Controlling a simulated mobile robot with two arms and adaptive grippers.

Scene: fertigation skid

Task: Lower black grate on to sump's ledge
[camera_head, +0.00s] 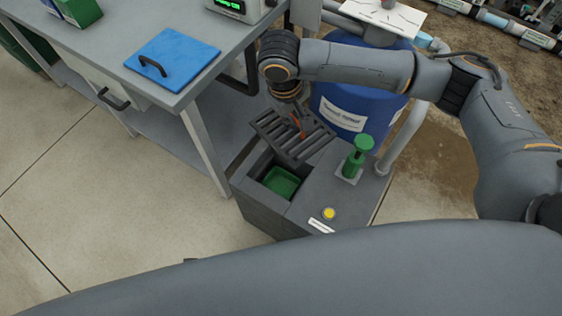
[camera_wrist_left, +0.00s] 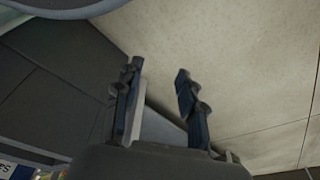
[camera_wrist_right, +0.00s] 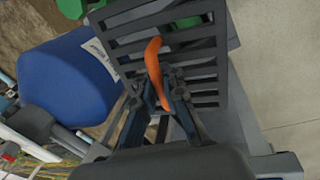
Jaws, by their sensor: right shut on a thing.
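The black grate (camera_head: 293,135) hangs tilted above the sump (camera_head: 262,215), a grey box with a square opening. Its slats also fill the upper part of the right wrist view (camera_wrist_right: 190,50). My right gripper (camera_head: 297,118) is shut on the grate's orange handle (camera_wrist_right: 155,70). The grate is above and behind the opening, and covers part of its far side. The sump's ledge is only partly visible. A green basin (camera_head: 281,182) shows inside the opening. My left gripper (camera_wrist_left: 160,95) is open and empty over the floor in the left wrist view.
A green hand pump (camera_head: 358,157) and a yellow button (camera_head: 329,213) are on the sump's top, right of the opening. A blue drum (camera_head: 340,105) stands behind. A grey bench (camera_head: 200,65) with a blue lid (camera_head: 172,60) is at left. A pale pipe (camera_head: 398,135) runs at right.

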